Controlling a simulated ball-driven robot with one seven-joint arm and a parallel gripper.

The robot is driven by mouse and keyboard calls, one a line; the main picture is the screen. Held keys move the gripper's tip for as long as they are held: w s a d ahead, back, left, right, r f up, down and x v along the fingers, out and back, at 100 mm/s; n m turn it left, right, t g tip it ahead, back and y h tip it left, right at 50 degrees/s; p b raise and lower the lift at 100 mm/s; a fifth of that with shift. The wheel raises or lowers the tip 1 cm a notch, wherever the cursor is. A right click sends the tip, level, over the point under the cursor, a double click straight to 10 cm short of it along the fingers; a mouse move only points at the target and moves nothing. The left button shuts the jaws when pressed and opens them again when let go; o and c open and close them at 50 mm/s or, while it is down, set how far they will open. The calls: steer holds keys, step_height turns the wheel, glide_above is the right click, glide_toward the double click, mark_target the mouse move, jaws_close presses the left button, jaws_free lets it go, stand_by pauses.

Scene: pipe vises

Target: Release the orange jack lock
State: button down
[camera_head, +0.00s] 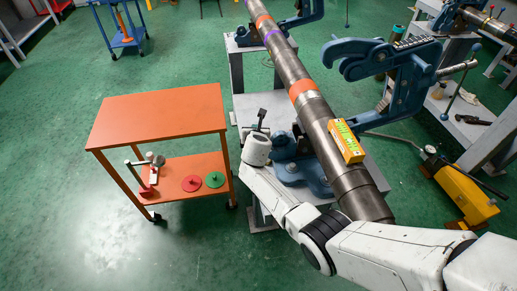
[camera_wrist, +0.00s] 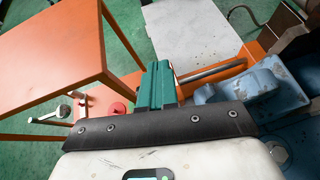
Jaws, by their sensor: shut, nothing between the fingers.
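My gripper (camera_head: 261,115) is beside the blue pipe vise (camera_head: 293,168), left of the long pipe. In the wrist view, its teal fingers (camera_wrist: 157,72) are shut and empty. A bar-like rod (camera_wrist: 210,70) lies just right of the fingertips, and I cannot tell whether they touch. The vise's blue body (camera_wrist: 245,85) is at the right of the wrist view. A yellow-orange jack (camera_head: 466,195) with a long handle stands on the floor at right, far from my gripper. I cannot make out a distinct orange lock on it.
An orange cart (camera_head: 160,112) stands left of my arm, with red (camera_head: 191,183) and green (camera_head: 215,180) discs on its lower shelf. The pipe (camera_head: 318,112) carries a yellow level (camera_head: 346,141). A blue hook-shaped clamp arm (camera_head: 405,75) rises right of it. Open floor lies front left.

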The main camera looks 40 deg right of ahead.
steer(key=shift+w+d+b, duration=0.4)
steer(key=shift+w+d, duration=0.2)
steer(key=shift+w, duration=0.25)
steer(key=shift+a+r, duration=0.1)
steer(key=shift+r, duration=0.05)
steer(key=shift+r+p, duration=0.7)
steer(key=shift+p, duration=0.25)
